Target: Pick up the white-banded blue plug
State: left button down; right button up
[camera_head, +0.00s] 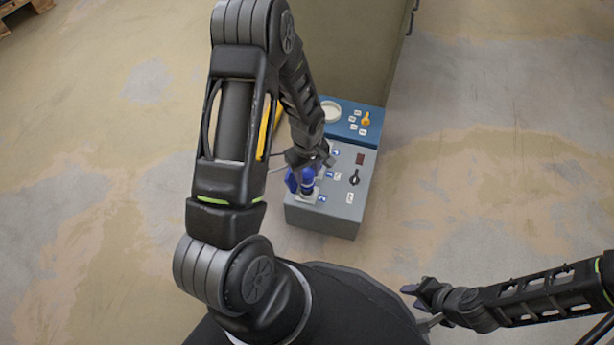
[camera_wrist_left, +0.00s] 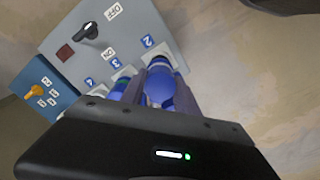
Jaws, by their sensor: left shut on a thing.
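The blue plug (camera_head: 308,180) stands at the near left corner of the grey socket box (camera_head: 335,215). My left gripper (camera_head: 302,178) is shut on it from above. In the left wrist view the rounded blue plug (camera_wrist_left: 160,88) sits between the two fingers, at the row of sockets. A pale band is only partly visible there, and the fingers hide much of the plug. I cannot tell whether its lower end is in a socket. My right gripper (camera_head: 416,297) is low at the right, away from the box, and too small to read clearly.
The grey box carries a black rotary switch (camera_wrist_left: 89,30), a dark red square (camera_wrist_left: 65,52) and numbered blue labels (camera_wrist_left: 147,41). A blue box (camera_head: 352,120) with a yellow switch (camera_head: 366,118) adjoins it, before a large olive cabinet (camera_head: 350,45). The floor to the right is clear.

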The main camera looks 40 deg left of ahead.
pick_arm(q)
notch_tip(320, 180, up, 6)
jog(key=shift+r+p, duration=0.1)
jog(key=shift+p, duration=0.75)
